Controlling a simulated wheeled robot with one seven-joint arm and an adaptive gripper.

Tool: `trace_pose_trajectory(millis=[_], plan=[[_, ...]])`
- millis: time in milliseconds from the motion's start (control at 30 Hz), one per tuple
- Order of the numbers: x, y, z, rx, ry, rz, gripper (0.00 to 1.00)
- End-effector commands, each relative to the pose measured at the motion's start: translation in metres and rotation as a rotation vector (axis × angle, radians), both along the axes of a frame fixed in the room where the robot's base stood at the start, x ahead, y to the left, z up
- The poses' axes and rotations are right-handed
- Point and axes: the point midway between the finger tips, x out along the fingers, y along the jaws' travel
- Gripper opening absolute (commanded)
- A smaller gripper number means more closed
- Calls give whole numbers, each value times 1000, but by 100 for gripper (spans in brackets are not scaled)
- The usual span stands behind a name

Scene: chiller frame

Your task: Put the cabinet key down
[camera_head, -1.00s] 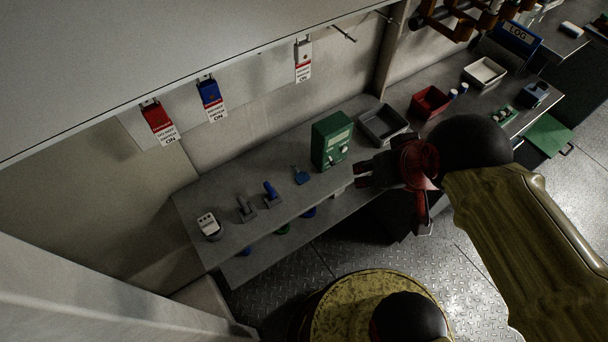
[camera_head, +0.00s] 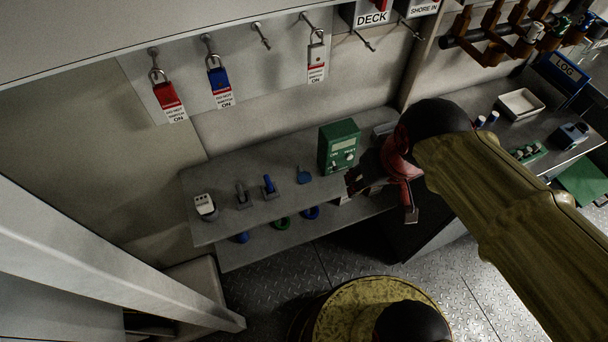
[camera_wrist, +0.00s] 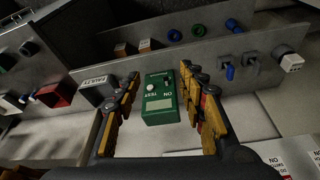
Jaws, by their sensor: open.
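A small blue piece (camera_head: 304,176), which may be the cabinet key, lies on the upper grey shelf just left of the green tester box (camera_head: 339,147). It is too small to be sure, and I cannot pick it out in the wrist view. My gripper (camera_head: 352,184) is open at the shelf's front edge, right of the blue piece and apart from it. In the wrist view, the open fingers of my gripper (camera_wrist: 160,78) frame the green box (camera_wrist: 160,98), with nothing held between them.
Two levers, one grey (camera_head: 242,194) and one blue (camera_head: 269,185), and a white-topped switch (camera_head: 205,206) stand on the shelf's left. Coloured rings (camera_head: 282,223) sit on the lower shelf. Tagged padlocks (camera_head: 168,96) hang above. A white tray (camera_head: 521,103) stands at right.

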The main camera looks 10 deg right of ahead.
Motion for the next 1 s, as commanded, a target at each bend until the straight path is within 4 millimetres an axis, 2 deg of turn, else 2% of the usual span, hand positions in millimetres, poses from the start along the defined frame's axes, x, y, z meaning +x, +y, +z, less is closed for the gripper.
trace_pose_trajectory(millis=[267, 600, 667, 833, 1000], plan=[[32, 26, -34, -18, 145, 71, 41], [111, 88, -121, -63, 350, 182, 41], [126, 97, -133, -67, 359, 191, 41], [155, 108, -138, -64, 340, 196, 41], [163, 111, -143, -61, 327, 193, 41]])
